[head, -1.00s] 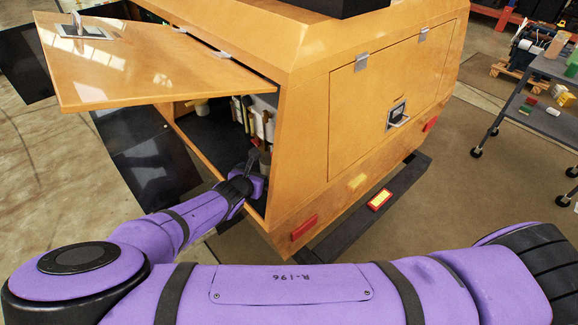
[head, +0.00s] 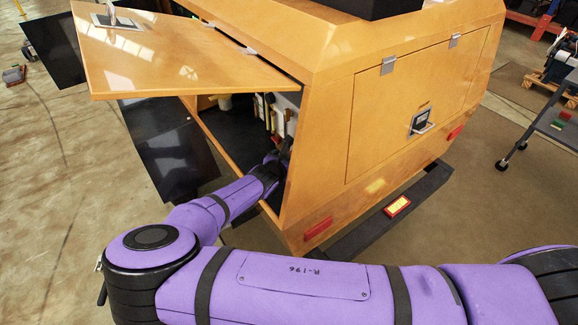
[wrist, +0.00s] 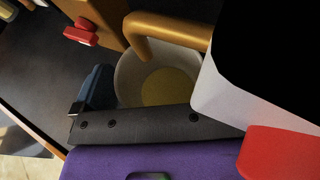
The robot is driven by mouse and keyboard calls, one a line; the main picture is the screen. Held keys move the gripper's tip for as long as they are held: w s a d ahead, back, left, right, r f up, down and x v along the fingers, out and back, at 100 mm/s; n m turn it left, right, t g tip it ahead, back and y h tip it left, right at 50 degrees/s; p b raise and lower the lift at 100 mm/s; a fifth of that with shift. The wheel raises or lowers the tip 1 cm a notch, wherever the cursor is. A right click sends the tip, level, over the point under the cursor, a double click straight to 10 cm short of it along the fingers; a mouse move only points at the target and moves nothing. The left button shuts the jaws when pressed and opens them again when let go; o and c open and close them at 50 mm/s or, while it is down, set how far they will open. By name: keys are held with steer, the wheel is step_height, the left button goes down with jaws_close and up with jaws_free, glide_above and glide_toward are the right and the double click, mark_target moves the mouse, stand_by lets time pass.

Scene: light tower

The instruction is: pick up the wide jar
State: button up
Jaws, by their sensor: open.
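A round, pale, open-topped container (wrist: 137,77) with a yellowish inside shows in the wrist view, just ahead of my gripper (wrist: 150,122). It looks like the wide jar, though I cannot be sure. An orange-brown bar crosses its upper rim, and a white, black-topped box covers its right side. In the head view my gripper (head: 273,166) reaches inside the open left compartment of the orange cabinet (head: 335,190). My gripper is open and nothing shows held. Its fingertips are mostly hidden. A small pale object (head: 224,101) stands deeper in the compartment.
The white box (wrist: 225,105) and a red object (wrist: 280,152) crowd the right of the wrist view. The raised door (head: 170,60) overhangs the opening. A grey cart (head: 550,125) stands far right.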

steer(key=c, duration=1)
